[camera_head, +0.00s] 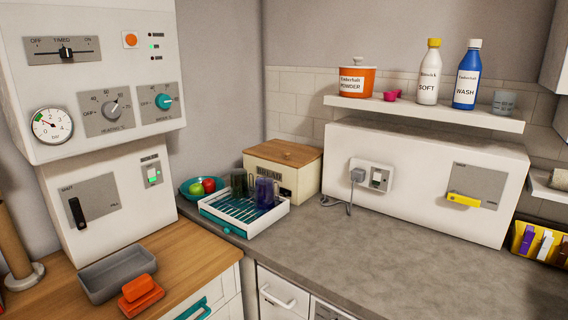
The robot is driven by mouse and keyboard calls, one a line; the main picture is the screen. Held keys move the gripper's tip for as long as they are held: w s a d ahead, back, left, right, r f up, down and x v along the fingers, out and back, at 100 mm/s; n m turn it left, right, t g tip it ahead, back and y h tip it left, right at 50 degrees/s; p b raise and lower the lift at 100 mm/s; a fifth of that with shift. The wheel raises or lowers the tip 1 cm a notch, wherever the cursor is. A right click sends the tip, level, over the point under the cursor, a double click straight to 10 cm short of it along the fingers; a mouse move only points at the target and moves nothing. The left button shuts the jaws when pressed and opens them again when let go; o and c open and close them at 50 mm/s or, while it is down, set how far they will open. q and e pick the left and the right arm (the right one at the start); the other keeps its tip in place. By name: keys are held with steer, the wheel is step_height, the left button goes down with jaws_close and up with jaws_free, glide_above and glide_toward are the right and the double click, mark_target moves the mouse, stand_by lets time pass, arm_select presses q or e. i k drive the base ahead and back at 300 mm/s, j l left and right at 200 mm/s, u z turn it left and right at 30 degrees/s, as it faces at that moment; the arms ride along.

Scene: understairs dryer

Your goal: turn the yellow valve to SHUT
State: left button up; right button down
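The yellow valve (463,200) is a lever on a grey plate (486,182), fixed to the front of the white box under the shelf at the right. Its handle lies nearly level, sloping slightly down to the right. There are small labels on the plate near its top and right side, too small to read surely. Nothing covers the handle. Neither of my grippers is in view.
A black lever (77,212) is on the left white panel. A socket with a grey plug (357,175) is left of the valve. Bottles stand on the shelf (420,113) above. A yellow peg holder (538,243) is at right. The grey counter (400,265) below the valve is clear.

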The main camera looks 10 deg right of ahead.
mark_target(453, 195)
steer(key=z, duration=1.45)
